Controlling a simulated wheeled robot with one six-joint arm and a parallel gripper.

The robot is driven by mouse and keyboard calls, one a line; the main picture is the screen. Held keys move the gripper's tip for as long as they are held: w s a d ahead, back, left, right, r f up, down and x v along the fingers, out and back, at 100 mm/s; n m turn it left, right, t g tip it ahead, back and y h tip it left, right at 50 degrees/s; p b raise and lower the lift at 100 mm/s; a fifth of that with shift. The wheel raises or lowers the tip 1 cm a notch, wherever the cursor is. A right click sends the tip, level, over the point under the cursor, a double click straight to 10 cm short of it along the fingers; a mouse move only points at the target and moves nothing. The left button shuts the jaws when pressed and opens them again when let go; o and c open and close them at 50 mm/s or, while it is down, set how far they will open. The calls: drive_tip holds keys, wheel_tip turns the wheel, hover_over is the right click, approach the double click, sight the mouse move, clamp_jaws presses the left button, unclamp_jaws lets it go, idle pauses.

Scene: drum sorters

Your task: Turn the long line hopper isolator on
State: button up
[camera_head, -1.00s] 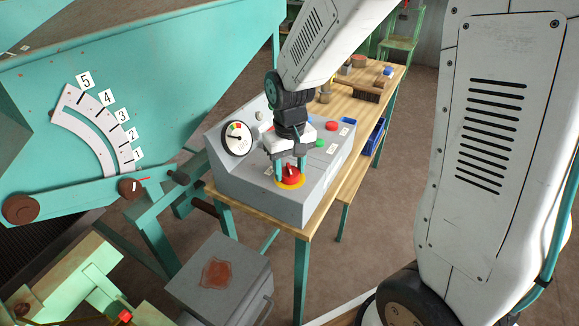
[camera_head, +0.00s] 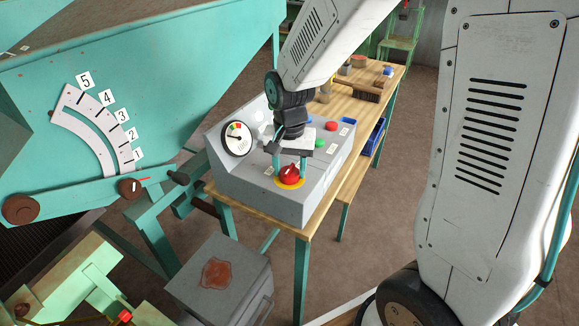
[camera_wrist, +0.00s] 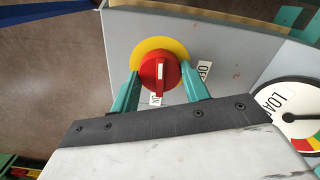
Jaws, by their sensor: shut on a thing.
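The isolator is a red rotary knob (camera_head: 290,174) on a yellow ring, at the front corner of the grey control box (camera_head: 262,195). It also shows in the wrist view (camera_wrist: 160,76), where its raised ridge points down toward the ON label (camera_wrist: 156,99). The OFF label (camera_wrist: 204,70) is to the knob's right there. My gripper (camera_head: 290,165) reaches down over the knob. Its teal fingers sit on both sides of the knob in the wrist view (camera_wrist: 160,82), shut on it.
The box also carries a round load gauge (camera_head: 237,139), a red button (camera_head: 331,126) and a green button (camera_head: 320,143). It stands on a wooden bench (camera_head: 345,110) with tools behind. A teal hopper with a numbered scale (camera_head: 95,130) is at left. A grey cabinet (camera_head: 222,280) stands in front.

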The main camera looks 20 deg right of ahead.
sight(290, 168)
idle(0.4)
drive_tip(key=o, duration=1)
drive_tip(key=shift+r, duration=0.1)
wheel_tip(290, 168, up, 8)
drive_tip(key=shift+f, duration=0.15)
drive_tip(key=s+d+r+n, duration=0.1)
drive_tip(key=s+r+n, duration=0.1)
drive_tip(key=s, duration=0.5)
drive_tip(key=s+r+n+t, duration=0.1)
drive_tip(key=s+r+n, duration=0.1)
drive_tip(key=s, duration=0.6)
drive_tip(key=s+d+r+n, duration=0.1)
drive_tip(key=s+r+n, duration=0.1)
drive_tip(key=s+r, duration=0.2)
drive_tip(key=shift+s+d+r+n, duration=0.1)
drive_tip(key=shift+s+d+n, duration=0.1)
drive_tip(key=shift+s, duration=0.65)
drive_tip(key=shift+s+d+r+n, duration=0.1)
drive_tip(key=shift+s+d+n, duration=0.1)
drive_tip(key=shift+s, duration=0.65)
